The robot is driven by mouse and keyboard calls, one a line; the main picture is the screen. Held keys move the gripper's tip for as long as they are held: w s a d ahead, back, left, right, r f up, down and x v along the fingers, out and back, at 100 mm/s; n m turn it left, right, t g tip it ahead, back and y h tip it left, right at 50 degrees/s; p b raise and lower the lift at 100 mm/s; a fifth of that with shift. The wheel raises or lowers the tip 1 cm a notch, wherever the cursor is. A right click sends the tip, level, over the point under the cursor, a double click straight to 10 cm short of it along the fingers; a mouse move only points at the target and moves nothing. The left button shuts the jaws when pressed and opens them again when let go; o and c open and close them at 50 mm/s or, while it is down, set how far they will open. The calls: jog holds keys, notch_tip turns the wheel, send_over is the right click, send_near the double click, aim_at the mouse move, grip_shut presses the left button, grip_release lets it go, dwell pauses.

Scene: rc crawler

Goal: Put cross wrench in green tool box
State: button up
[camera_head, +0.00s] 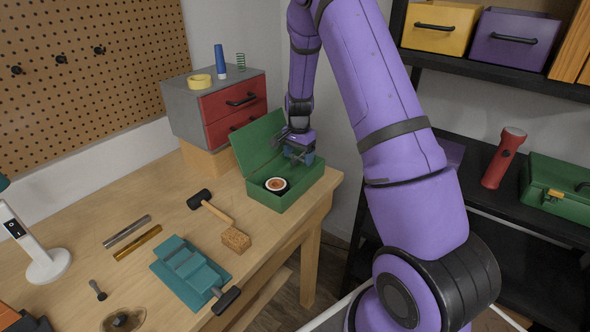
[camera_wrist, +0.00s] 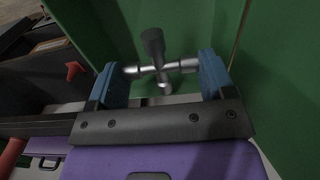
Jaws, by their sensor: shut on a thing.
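The cross wrench (camera_wrist: 154,66) is a grey metal cross with round socket ends. My gripper (camera_wrist: 160,72) is shut on it, with the blue finger pads at both ends of one bar. The green tool box (camera_head: 286,200) stands open at the back right of the workbench, its lid (camera_head: 258,142) tilted up on the left. In the head view my gripper (camera_head: 300,150) is over the far end of the box, and the wrench is hard to make out there. The green wall (camera_wrist: 170,22) fills the upper part of the wrist view. How deep the wrench is cannot be told.
A round orange-and-white item (camera_head: 276,184) lies in the near part of the green box. A grey cabinet with red drawers (camera_head: 228,106) stands behind it. A hammer (camera_head: 211,206), wooden block (camera_head: 236,238) and teal vise (camera_head: 190,272) lie in front. Another green case (camera_head: 556,195) is on the right shelf.

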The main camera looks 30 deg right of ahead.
aim_at(299, 160)
jog(key=shift+f, duration=2.55)
jog(key=shift+f, duration=0.1)
jog(key=o, duration=0.9)
notch_tip(299, 160, up, 13)
jog(key=shift+a+f, duration=0.1)
jog(key=shift+f, duration=0.1)
jog(key=s+a+r+n+t, duration=0.1)
jog(key=s+a+r+n, duration=0.15)
jog(key=s+r, duration=0.35)
jog(key=s+a+r+n+t, duration=0.1)
jog(key=s+a+r+n, duration=0.2)
jog(key=r, duration=0.5)
jog(key=s+a+r+n+t, duration=0.1)
jog(key=s+a+r, duration=0.4)
jog(key=r, duration=0.1)
jog(key=s+a+r+n, duration=0.2)
jog(key=s, duration=0.5)
jog(key=s+a+r+n+t, duration=0.1)
jog(key=s+a+n, duration=0.1)
jog(key=s, duration=0.5)
jog(key=s+a+r+n+t, duration=0.1)
jog(key=s+a+r+n, duration=0.1)
jog(key=s, duration=0.5)
jog(key=shift+r+n, duration=0.35)
jog(key=shift+n, duration=0.4)
